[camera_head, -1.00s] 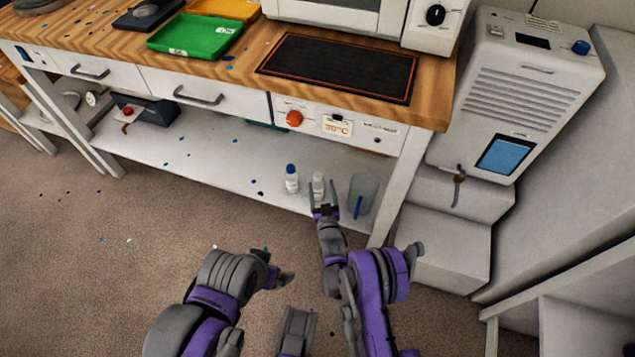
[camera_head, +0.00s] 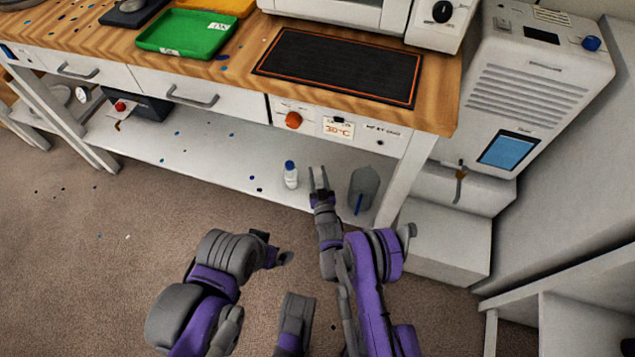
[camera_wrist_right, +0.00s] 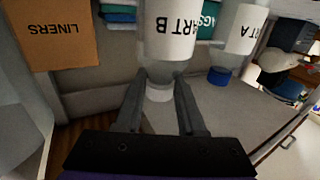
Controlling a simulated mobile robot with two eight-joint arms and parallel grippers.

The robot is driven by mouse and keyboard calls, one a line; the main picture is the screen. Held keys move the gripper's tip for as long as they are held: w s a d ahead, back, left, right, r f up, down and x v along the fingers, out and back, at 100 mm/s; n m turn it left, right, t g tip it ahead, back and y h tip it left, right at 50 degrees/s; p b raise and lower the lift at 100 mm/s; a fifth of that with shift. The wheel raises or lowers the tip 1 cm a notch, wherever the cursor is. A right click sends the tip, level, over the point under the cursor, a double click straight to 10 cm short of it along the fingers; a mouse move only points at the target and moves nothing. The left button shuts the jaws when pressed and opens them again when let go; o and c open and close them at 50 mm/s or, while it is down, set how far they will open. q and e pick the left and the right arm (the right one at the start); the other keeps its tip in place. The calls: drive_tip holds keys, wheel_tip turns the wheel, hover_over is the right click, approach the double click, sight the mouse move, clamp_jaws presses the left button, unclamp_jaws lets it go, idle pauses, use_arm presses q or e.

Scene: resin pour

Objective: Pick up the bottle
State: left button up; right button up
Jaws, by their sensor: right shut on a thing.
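The white PART B bottle (camera_wrist_right: 165,40) shows large at the top of the right wrist view, with its pale cap between my fingertips. My right gripper (camera_wrist_right: 160,95) is shut on this bottle at the cap end. In the head view my right gripper (camera_head: 319,180) is over the lower shelf; the bottle there is hard to make out against the white. A second bottle, PART A (camera_head: 290,175), with a blue cap, stands just left of it and also shows in the right wrist view (camera_wrist_right: 240,35). My left gripper (camera_head: 279,257) is low over the floor, its jaws unclear.
A clear grey container (camera_head: 364,185) with a blue stick stands right of my right gripper. The workbench top (camera_head: 440,95) overhangs the shelf (camera_head: 225,165). A bench leg (camera_head: 400,185) is further right. In the wrist view a LINERS box (camera_wrist_right: 55,35) stands nearby.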

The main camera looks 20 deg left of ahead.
clamp_jaws()
idle(1.0)
